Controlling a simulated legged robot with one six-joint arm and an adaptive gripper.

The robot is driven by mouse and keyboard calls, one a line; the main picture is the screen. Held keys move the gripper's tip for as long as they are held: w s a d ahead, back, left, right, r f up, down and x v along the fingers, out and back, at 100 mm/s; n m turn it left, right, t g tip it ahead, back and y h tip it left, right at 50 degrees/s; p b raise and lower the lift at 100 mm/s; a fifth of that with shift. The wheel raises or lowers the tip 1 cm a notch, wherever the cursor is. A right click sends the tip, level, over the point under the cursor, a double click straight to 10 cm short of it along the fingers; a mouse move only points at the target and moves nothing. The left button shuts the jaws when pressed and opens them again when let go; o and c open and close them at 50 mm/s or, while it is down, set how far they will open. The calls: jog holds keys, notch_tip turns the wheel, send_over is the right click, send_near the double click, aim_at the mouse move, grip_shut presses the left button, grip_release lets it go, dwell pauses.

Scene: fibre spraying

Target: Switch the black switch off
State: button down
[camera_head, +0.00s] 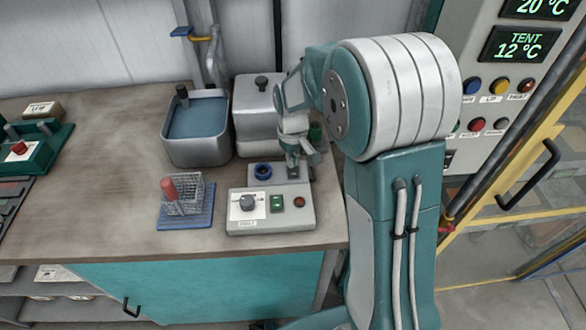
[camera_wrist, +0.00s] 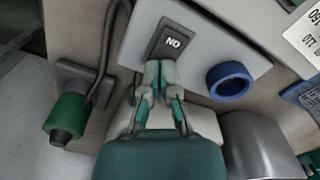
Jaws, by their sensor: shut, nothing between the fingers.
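The black switch (camera_wrist: 172,42) is a dark rocker in a light grey panel (camera_wrist: 205,50). In the wrist view it bears white lettering that looks like "ON" turned upside down. My gripper (camera_wrist: 160,68) is shut and empty, with its fingertips at the lower edge of the switch in that view. I cannot tell whether they touch it. In the head view my gripper (camera_head: 294,170) points down over the small grey box, and it and the arm hide much of the switch.
A blue ring (camera_wrist: 231,80) sits beside the switch. In front stands a control box (camera_head: 270,220) with a knob and buttons. A water bath (camera_head: 197,145), a metal unit (camera_head: 255,130) and a wire basket (camera_head: 186,200) stand nearby. The worktop's left middle is clear.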

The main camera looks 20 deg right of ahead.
jog(key=shift+f, duration=0.1)
jog(key=shift+r, duration=3.5)
jog(key=shift+s+r, duration=0.1)
jog(key=shift+r, duration=0.05)
notch_tip(320, 180, up, 5)
jog(key=m+t, duration=0.1)
send_over(298, 183)
jog(key=s+r+m+t, duration=0.1)
jog(key=s+r+t, duration=0.1)
jog(key=s, duration=0.7)
jog(key=s+r+m+t, duration=0.1)
jog(key=s+r+t, duration=0.1)
jog(key=s, duration=0.7)
jog(key=shift+r+m+t, duration=0.3)
jog(key=shift+r+m, duration=0.1)
jog(key=shift+r, duration=0.25)
